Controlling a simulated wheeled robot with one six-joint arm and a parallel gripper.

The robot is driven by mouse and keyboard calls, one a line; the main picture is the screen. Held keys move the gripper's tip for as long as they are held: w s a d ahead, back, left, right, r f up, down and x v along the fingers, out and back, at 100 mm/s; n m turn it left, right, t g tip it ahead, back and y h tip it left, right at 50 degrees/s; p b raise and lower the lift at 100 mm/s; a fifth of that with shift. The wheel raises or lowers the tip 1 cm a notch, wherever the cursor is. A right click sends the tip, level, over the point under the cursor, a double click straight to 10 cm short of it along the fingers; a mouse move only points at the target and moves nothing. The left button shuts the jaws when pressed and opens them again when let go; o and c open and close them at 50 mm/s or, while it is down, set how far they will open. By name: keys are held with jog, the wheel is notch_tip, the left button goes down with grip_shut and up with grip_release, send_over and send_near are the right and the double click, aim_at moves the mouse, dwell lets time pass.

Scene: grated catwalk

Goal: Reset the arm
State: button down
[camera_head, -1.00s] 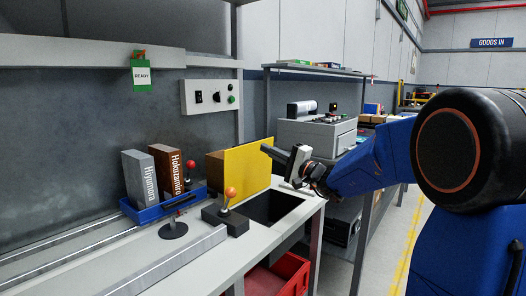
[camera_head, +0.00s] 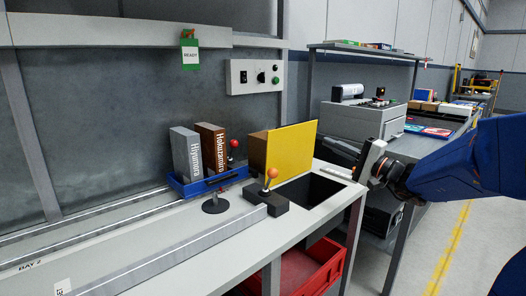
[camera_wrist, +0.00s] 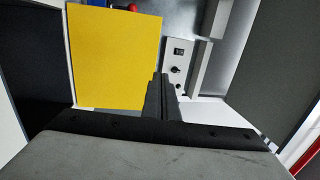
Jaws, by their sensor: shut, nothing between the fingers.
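My gripper (camera_head: 340,160) is at the right of the head view, at the end of my blue arm. Its fingers point left toward the yellow panel (camera_head: 292,150) and are apart from it, above the right end of the bench (camera_head: 240,236). In the wrist view the fingers (camera_wrist: 160,95) are shut together and hold nothing. The yellow panel (camera_wrist: 115,55) fills the upper left of the wrist view, beyond the fingers.
A dark square opening (camera_head: 312,190) lies in the bench below my gripper, with a red crate (camera_head: 312,272) underneath. An orange-knobbed lever (camera_head: 271,173) stands beside the opening. A control box (camera_head: 255,76) hangs behind.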

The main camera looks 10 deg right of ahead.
jog(key=s+a+f+n+g+h, duration=0.1)
jog(key=s+a+f+n+g, duration=0.15)
jog(key=s+a+f, duration=0.35)
jog(key=s+a+f+n+g+h, duration=0.1)
jog(key=s+a+f+n+g, duration=0.2)
jog(key=s, duration=0.5)
jog(key=s+a+f+n+g+h, duration=0.1)
jog(key=s+a+f+g, duration=0.35)
jog(key=s, duration=0.25)
jog(key=s+d+f+n+h, duration=0.3)
jog(key=s+d+f+h, duration=0.6)
jog(key=s+d, duration=0.4)
jog(key=shift+s+d+f+g+h, duration=0.3)
jog(key=shift+s+f+g+h, duration=0.15)
jog(key=shift+s, duration=0.25)
jog(key=shift+a+n, duration=0.1)
jog(key=shift+n, duration=0.15)
